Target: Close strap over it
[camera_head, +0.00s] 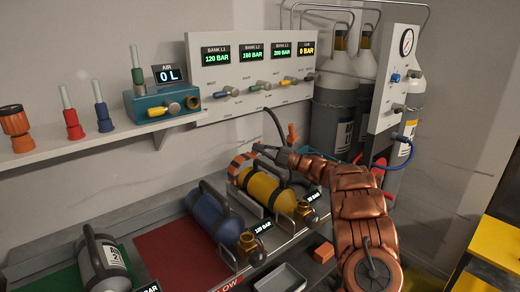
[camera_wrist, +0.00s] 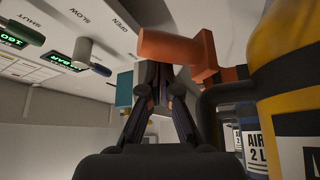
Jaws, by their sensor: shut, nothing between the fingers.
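A yellow cylinder (camera_head: 268,190) lies in a cradle on the bench. It also fills the right of the wrist view (camera_wrist: 290,75), with an "AIR 2 L" label. A thin dark curved band (camera_head: 272,122), which looks like the raised strap, stands behind it. An orange piece (camera_head: 292,132) is beside that band. An orange block-like piece (camera_wrist: 185,48) shows close up in the wrist view.
A blue cylinder (camera_head: 218,222) lies left of the yellow one and a grey cylinder (camera_head: 103,262) further left. A grey tray (camera_head: 280,280) and orange block (camera_head: 323,251) are at the front. The valve panel (camera_head: 215,70) and tall gas cylinders (camera_head: 335,105) stand behind.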

